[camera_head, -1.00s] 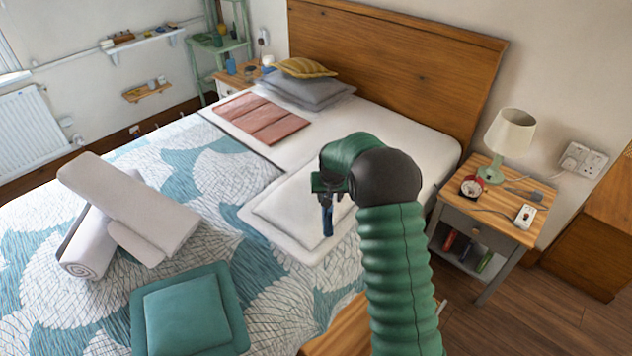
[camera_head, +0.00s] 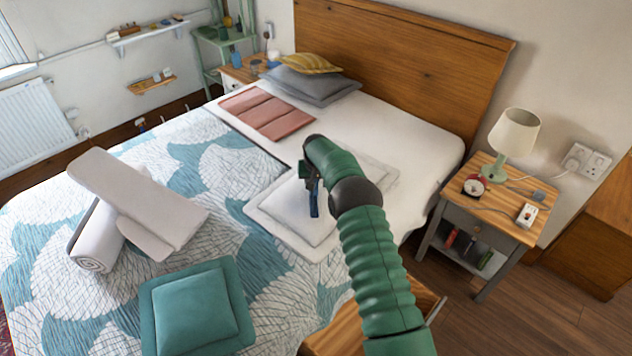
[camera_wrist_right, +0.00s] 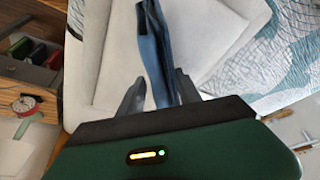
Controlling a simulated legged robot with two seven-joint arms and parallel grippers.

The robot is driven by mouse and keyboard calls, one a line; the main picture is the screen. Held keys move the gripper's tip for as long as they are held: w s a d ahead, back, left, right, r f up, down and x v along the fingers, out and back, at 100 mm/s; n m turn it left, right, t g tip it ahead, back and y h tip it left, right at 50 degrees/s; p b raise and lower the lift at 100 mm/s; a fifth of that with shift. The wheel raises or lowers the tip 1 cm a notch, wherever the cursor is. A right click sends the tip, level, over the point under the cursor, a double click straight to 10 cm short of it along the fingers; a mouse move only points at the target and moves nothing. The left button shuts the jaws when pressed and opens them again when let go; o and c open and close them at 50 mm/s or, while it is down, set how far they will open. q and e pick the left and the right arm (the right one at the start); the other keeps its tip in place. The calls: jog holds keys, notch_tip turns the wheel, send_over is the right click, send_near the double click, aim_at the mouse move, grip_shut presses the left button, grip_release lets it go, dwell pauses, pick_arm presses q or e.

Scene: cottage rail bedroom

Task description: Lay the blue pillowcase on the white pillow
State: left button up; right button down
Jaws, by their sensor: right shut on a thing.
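My right gripper (camera_head: 311,184) is over the white pillow (camera_head: 275,208), which lies on the bed. In the right wrist view its two fingers (camera_wrist_right: 158,90) are shut on the blue pillowcase (camera_wrist_right: 153,50), which hangs as a narrow dark-blue strip. In the head view the blue pillowcase (camera_head: 314,203) shows as a small strip below the gripper, against the pillow. I cannot tell whether its lower end touches the pillow. The white pillow also fills much of the right wrist view (camera_wrist_right: 200,38). My left gripper is not in view.
A teal cushion (camera_head: 195,310) lies at the bed's front. A rolled towel (camera_head: 96,240) and a folded pale cloth (camera_head: 140,205) lie at left. A nightstand (camera_head: 505,222) with a lamp (camera_head: 513,135) stands right.

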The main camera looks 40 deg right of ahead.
jog(key=shift+a+f+b, duration=0.1)
jog(key=shift+f+b, duration=0.3)
jog(key=shift+f, duration=0.1)
jog(key=c, duration=0.8)
grip_release()
jog(key=shift+c, duration=0.2)
